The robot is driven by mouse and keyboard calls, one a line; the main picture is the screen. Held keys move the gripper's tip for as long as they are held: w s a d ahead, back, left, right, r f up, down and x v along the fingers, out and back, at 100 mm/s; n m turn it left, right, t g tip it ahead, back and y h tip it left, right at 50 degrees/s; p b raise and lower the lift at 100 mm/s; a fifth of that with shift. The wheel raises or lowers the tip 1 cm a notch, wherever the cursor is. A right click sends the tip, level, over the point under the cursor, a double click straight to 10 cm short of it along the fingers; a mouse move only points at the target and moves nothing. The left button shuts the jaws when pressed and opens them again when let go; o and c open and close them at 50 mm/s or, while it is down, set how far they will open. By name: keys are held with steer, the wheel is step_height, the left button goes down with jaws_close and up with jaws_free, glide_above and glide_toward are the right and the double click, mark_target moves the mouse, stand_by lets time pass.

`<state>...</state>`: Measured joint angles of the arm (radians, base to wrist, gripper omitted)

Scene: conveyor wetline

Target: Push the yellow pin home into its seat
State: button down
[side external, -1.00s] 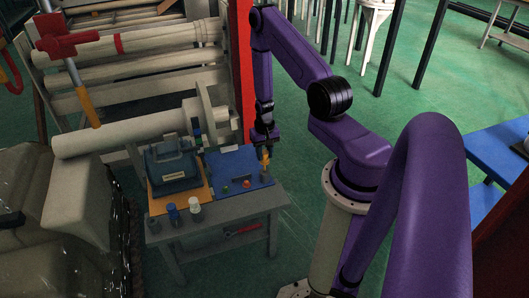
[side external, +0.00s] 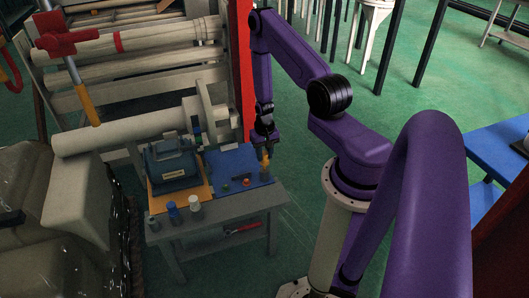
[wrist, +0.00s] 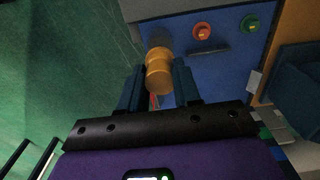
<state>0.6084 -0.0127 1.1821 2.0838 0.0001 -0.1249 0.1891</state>
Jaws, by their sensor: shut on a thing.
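The yellow pin (wrist: 160,72) is between the two fingers of my gripper (wrist: 158,88) in the wrist view. In the side view the yellow pin (side external: 265,164) shows below my gripper (side external: 266,153), over the right part of the blue panel (side external: 232,163). My gripper is shut on the pin. In the wrist view a dark round part (wrist: 159,41) sits at the pin's far end, against the blue panel (wrist: 225,75). The seat itself is hidden, and I cannot tell how deep the pin sits.
A red knob (wrist: 202,31) and a green knob (wrist: 250,23) stand on the panel beside the pin. A dark bar (wrist: 208,49) lies near them. A red post (side external: 243,70) rises behind.

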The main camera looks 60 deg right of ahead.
mark_target(265, 160)
steer(key=shift+f, duration=1.85)
steer(key=c, duration=0.7)
jaws_free()
steer(key=shift+r, duration=8.7)
